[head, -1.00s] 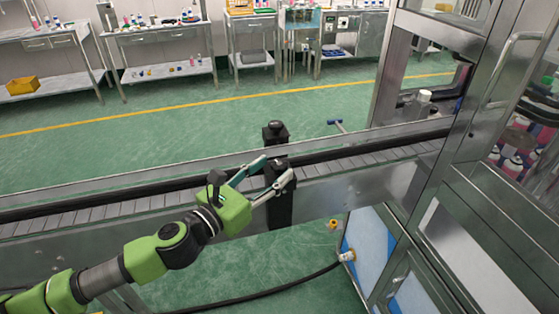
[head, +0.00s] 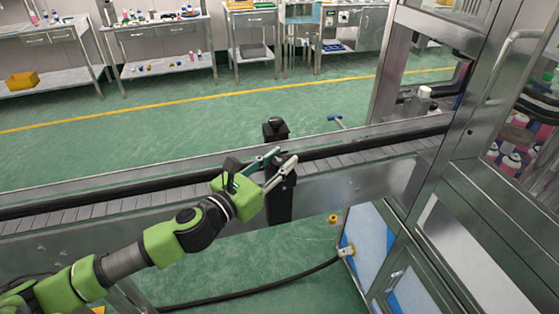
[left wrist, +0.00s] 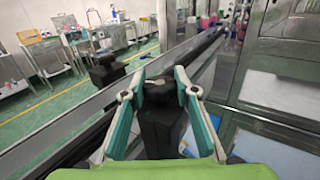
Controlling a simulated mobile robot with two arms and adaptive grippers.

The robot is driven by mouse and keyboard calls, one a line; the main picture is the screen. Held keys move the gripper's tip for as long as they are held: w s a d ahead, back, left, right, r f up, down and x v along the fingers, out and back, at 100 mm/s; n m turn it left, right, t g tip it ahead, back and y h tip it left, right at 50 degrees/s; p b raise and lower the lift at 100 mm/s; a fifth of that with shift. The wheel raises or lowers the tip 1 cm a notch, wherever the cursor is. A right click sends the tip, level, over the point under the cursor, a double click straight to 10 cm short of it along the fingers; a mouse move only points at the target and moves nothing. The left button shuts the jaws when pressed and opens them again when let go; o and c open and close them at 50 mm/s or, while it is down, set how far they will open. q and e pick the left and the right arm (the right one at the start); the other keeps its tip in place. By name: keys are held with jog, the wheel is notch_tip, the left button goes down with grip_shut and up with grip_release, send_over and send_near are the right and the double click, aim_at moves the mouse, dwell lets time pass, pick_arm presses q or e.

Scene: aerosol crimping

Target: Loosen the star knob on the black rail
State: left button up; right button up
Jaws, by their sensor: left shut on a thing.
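The star knob (left wrist: 158,90) is black. It sits on top of a black block (left wrist: 160,125) at the near side of the conveyor, which also shows in the head view (head: 279,205). My left gripper (left wrist: 158,92) is shut on the knob, with one teal and grey finger on each side of it. In the head view my left gripper (head: 286,156) is at the top of the block, and its fingers largely hide the knob. My right gripper is in neither view.
The black rail (head: 190,181) runs along the conveyor (head: 130,208). A second black post (head: 274,130) stands on the far side. A metal machine cabinet (head: 460,200) closes off the right. Benches stand far back across the green floor.

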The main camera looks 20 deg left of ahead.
pick_arm(q)
jog(key=shift+r, duration=0.1)
jog(key=n+t+y+p, duration=0.1)
jog(key=n+y+p, duration=0.1)
jog(key=y+p, duration=0.1)
jog(key=shift+d+r, duration=0.1)
jog(key=shift+r, duration=0.05)
jog(key=shift+n+y+p, duration=0.35)
jog(key=shift+n+y, duration=0.05)
jog(key=shift+y, duration=0.2)
jog(key=n+y, duration=0.1)
jog(key=y, duration=0.1)
jog(key=shift+n+y+p, duration=0.3)
jog(key=shift+p, duration=0.05)
jog(key=shift+f+n+y, duration=0.25)
jog(key=shift+n+y, duration=0.25)
jog(key=shift+y, duration=0.1)
jog(key=shift+f+n+y+b, duration=0.1)
jog(key=shift+n+y+b, duration=0.2)
jog(key=shift+n+y, duration=0.6)
jog(key=shift+n+g+y+b, duration=0.5)
jog(key=shift+n+y+b, duration=0.3)
jog(key=shift+y, duration=1.1)
